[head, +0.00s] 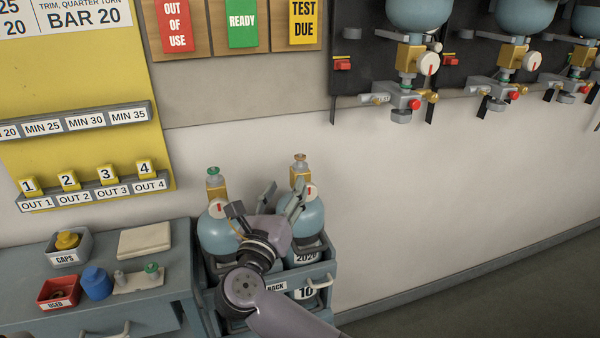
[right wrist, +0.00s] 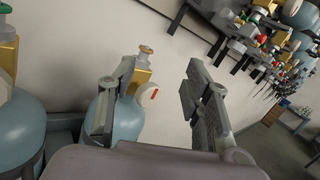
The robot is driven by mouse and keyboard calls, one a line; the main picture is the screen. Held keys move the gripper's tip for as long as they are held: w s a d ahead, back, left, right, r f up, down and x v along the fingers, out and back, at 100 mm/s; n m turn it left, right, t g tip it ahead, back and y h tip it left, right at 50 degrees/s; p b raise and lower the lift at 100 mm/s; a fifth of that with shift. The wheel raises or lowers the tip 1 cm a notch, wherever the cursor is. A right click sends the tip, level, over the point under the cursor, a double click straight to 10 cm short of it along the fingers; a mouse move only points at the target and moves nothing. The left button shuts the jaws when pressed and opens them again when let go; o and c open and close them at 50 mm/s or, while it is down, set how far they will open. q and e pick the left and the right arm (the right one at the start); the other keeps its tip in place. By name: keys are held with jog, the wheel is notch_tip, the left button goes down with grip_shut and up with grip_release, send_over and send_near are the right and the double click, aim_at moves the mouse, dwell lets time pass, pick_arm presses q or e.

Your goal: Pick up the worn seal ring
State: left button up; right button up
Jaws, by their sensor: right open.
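A brown ring sits on top of the brass valve of the right-hand blue cylinder (head: 313,219); I take it as the worn seal ring (head: 300,157). In the right wrist view the ring (right wrist: 146,49) shows on the valve top, beyond my fingers. My right gripper (head: 266,204) is open, in front of and below the ring, with nothing seen between its fingers. In the right wrist view its fingers (right wrist: 158,85) stand wide apart. The left-hand cylinder (head: 214,238) has a green ring on its valve. My left gripper is not in view.
The cylinders stand in a grey crate (head: 323,270) against the wall. Breathing sets hang at upper right.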

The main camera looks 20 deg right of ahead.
jog(key=s+a+m+g+y, duration=0.1)
jog(key=s+a+m, duration=0.1)
jog(key=p, duration=0.2)
send_near(299, 159)
jog(key=w+d+r, duration=0.1)
jog(key=w+d, duration=0.1)
jog(key=w, duration=0.2)
jog(key=shift+y, duration=0.4)
jog(key=x, duration=0.4)
jog(key=shift+w+d+f+p, duration=0.15)
jog(key=shift+w+d+p, duration=0.05)
jog(key=shift+d+p, duration=0.2)
jog(key=shift+w+d+f, duration=0.15)
jog(key=shift+w, duration=0.25)
jog(key=shift+c, duration=0.6)
jog(key=c, duration=0.6)
